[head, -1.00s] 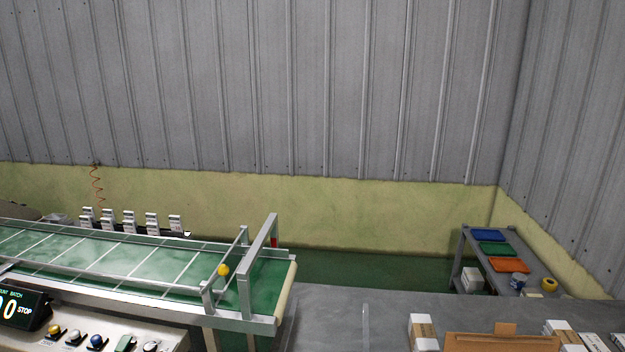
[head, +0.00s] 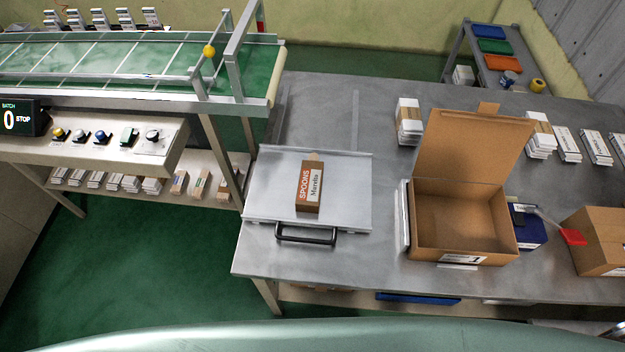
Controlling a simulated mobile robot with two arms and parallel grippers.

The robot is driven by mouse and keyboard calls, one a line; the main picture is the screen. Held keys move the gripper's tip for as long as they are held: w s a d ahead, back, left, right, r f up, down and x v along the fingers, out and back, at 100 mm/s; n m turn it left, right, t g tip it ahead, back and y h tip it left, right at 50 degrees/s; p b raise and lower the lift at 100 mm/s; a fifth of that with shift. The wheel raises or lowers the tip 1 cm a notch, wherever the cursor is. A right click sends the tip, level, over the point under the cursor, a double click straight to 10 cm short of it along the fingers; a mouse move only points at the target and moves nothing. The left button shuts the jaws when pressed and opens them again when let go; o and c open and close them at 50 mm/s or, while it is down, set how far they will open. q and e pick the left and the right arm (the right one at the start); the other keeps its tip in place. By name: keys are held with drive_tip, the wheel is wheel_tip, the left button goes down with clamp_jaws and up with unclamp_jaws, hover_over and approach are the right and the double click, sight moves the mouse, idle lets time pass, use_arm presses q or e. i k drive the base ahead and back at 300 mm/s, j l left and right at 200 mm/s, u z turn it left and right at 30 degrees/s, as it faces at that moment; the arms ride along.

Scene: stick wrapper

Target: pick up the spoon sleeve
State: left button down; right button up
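The spoon sleeve (head: 309,188) is a small brown box with a white label, marked "SPOONS". It lies on a flat silver tray (head: 347,213) with a black handle, on the left part of the grey metal table (head: 345,262). Its short flap at the far end looks open. Neither of my grippers shows in the head view, and nothing touches the sleeve.
An open cardboard box (head: 462,217) stands right of the tray, its lid raised. White packs (head: 409,122) stand behind it. A conveyor (head: 120,60) with a control panel (head: 110,138) is at the left. A closed carton (head: 600,243) is at the far right.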

sight(310, 186)
drive_tip(key=k+l, duration=0.15)
drive_tip(key=l, duration=0.25)
drive_tip(key=k+l+z, duration=0.1)
drive_tip(key=l, duration=0.25)
drive_tip(key=k+l, duration=0.15)
drive_tip(key=l, duration=0.25)
